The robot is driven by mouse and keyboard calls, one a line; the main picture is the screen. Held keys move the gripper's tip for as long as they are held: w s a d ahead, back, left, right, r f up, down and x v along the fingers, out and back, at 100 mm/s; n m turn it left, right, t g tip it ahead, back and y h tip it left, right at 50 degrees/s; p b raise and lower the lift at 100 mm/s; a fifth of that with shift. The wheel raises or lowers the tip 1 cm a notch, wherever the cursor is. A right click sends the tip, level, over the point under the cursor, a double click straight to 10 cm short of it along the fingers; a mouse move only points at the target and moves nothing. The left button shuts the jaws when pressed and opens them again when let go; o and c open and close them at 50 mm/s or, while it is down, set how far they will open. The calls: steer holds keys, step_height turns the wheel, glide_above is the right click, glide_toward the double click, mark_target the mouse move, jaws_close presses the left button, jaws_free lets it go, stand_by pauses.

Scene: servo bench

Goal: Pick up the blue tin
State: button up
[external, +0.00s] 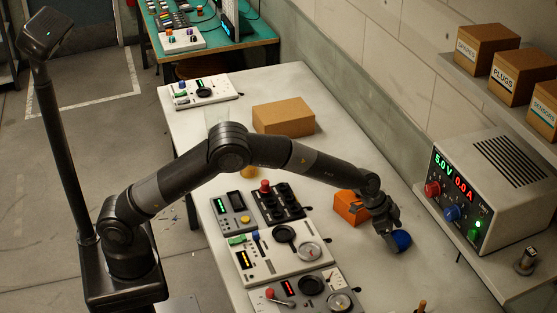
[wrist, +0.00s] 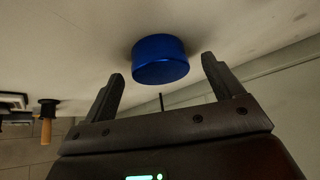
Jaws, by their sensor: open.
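The blue tin (external: 402,240) is a short round tin on the bench, right beside my gripper's fingers in the external view. In the wrist view the blue tin (wrist: 160,60) lies ahead of the gap between my two fingers, near its middle. My gripper (wrist: 162,68) is open and empty. The fingertips are close to the tin, with one finger on each side of its near part. I cannot tell if either touches it. In the external view my gripper (external: 392,240) partly covers the tin.
An orange box (external: 350,207) stands just left of my gripper. Control panels (external: 280,252) fill the bench further left. A power supply (external: 490,195) stands on the right. A cardboard box (external: 284,117) is at the back. A wooden-handled tool (wrist: 47,120) shows at the left in the wrist view.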

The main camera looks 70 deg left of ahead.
steer(key=shift+x, duration=1)
steer(key=shift+c, duration=0.6)
steer(key=c, duration=0.9)
steer(key=shift+c, duration=0.3)
steer(key=shift+r, duration=0.15)
